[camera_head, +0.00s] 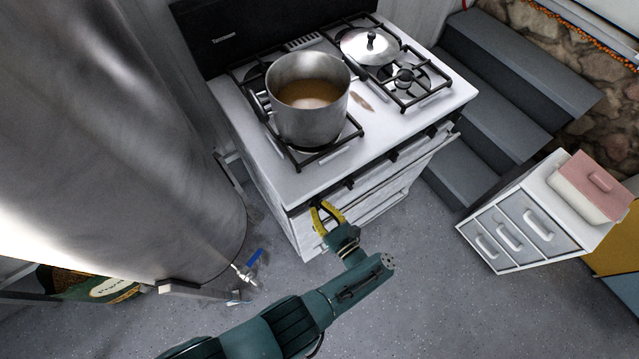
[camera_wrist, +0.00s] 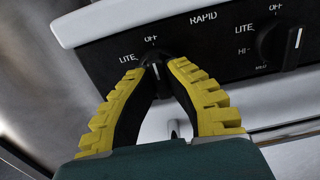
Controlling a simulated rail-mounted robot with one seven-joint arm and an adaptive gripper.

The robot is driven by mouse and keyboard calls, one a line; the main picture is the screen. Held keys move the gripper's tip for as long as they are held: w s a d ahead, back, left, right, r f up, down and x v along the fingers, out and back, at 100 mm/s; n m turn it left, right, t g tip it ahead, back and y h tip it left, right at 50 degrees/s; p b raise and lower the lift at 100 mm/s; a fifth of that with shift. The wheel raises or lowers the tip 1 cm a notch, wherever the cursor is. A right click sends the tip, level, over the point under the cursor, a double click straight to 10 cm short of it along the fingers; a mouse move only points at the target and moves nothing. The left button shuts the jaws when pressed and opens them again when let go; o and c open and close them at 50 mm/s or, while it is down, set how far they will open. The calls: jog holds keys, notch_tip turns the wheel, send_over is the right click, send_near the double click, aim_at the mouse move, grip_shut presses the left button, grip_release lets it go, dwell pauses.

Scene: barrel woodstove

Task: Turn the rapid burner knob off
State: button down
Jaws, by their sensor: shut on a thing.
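The stove's black control panel fills the top of the wrist view, with a RAPID label (camera_wrist: 203,18) printed on it. A black knob (camera_wrist: 156,72) sits left of that label, under an OFF mark (camera_wrist: 151,40) and right of a LITE mark. My gripper (camera_wrist: 155,66) has its yellow-padded fingers on both sides of this knob, shut on it. The fingers hide much of the knob, and I cannot read its exact angle. In the head view my gripper (camera_head: 323,207) is at the left end of the stove's front panel, where the knob is hidden.
A second knob (camera_wrist: 285,45) is to the right. A large metal barrel (camera_head: 110,130) is left; a drawer cabinet (camera_head: 520,225) and steps (camera_head: 500,105) are right.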

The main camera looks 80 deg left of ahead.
dwell(0.3)
jog(key=c, duration=1.1)
grip_release()
jog(key=shift+o, duration=0.2)
jog(key=v, duration=0.7)
jog(key=shift+d, duration=0.2)
